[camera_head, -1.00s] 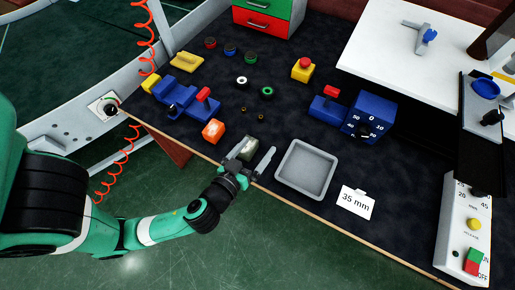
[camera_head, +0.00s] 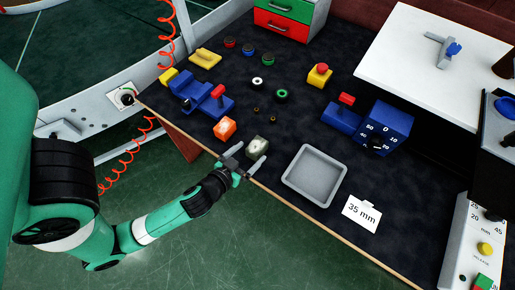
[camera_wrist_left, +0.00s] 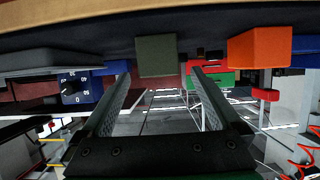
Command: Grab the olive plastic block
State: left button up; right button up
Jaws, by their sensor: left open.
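The olive block (camera_head: 258,146) stands on the dark table near its front edge, between the orange block and the grey tray. Its top looks pale in the head view. In the left wrist view, which is upside down, the olive block (camera_wrist_left: 157,55) appears dark green, just beyond the fingertips and roughly centred between them. My left gripper (camera_head: 249,158) is open and empty at the table's front edge, on the near side of the block. Its two spread fingers also show in the left wrist view (camera_wrist_left: 160,74). My right gripper is not in view.
An orange block (camera_head: 225,128) stands to the left and a grey tray (camera_head: 316,177) to the right. A "35 mm" card (camera_head: 362,212) is beside the tray. Small rings (camera_head: 282,96) and blue devices (camera_head: 386,127) lie farther back. Bare table lies behind the olive block.

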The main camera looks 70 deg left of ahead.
aim_at(253, 150)
pick_arm(q)
jog(key=shift+w+a+f, duration=0.2)
jog(key=shift+a+f, duration=0.05)
jog(key=b+x, duration=0.1)
jog(key=x, duration=0.3)
jog(key=shift+w+f, duration=0.1)
jog(key=shift+w, duration=0.25)
jog(key=shift+s, duration=0.1)
jog(key=c, duration=1.5)
jog(key=shift+c, duration=0.2)
